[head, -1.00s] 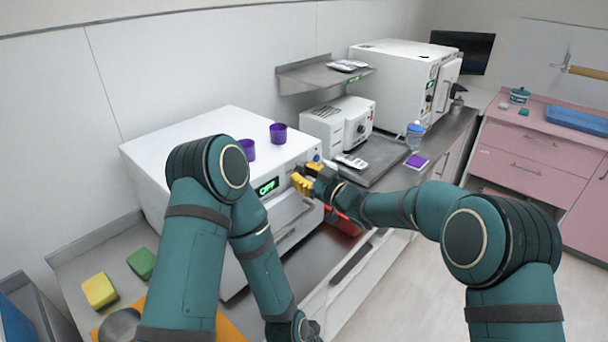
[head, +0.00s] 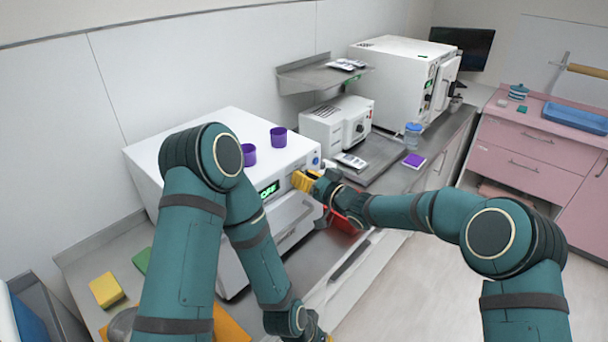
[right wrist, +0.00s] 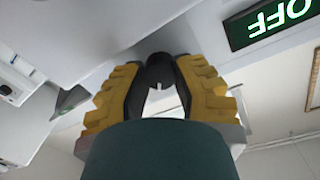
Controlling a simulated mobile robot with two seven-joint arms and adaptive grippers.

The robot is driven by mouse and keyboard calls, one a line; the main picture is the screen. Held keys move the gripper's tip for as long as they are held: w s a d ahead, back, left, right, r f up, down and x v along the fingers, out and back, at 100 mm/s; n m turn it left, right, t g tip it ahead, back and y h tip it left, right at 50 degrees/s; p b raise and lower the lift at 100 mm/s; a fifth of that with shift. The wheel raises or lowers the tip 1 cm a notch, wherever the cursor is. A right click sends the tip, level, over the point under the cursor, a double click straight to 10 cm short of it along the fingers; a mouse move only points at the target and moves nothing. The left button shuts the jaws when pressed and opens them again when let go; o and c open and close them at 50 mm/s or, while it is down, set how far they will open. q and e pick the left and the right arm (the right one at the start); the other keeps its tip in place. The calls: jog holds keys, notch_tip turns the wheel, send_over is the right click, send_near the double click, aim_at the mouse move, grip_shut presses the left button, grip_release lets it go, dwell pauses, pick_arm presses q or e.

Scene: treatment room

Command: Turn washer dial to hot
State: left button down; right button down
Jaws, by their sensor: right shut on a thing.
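The washer is the large white box (head: 190,145) on the counter, with a green-lit display (head: 268,190) on its front. The display reads OFF in the right wrist view (right wrist: 268,22). My right gripper (head: 301,180), with yellow fingers, is at the right part of the washer's front panel. In the right wrist view its fingers (right wrist: 160,85) are closed around a dark round dial (right wrist: 159,70) with a small white mark. In the head view the fingers hide the dial. My left gripper (head: 318,333) is at the bottom edge, mostly cut off; its fingers cannot be made out.
Two purple cups (head: 278,137) stand on the washer's top. A blue round button (head: 315,161) is right of the gripper. A red object (head: 342,218) lies below my right wrist. A yellow sponge (head: 106,289) lies at the left on the counter. A smaller white device (head: 340,122) stands behind.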

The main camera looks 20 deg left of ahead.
jog(key=shift+r+m, duration=0.15)
jog(key=shift+m, duration=0.15)
jog(key=c, duration=0.7)
grip_release()
jog(key=shift+a, duration=0.1)
jog(key=shift+o, duration=0.2)
jog(key=v, duration=1.2)
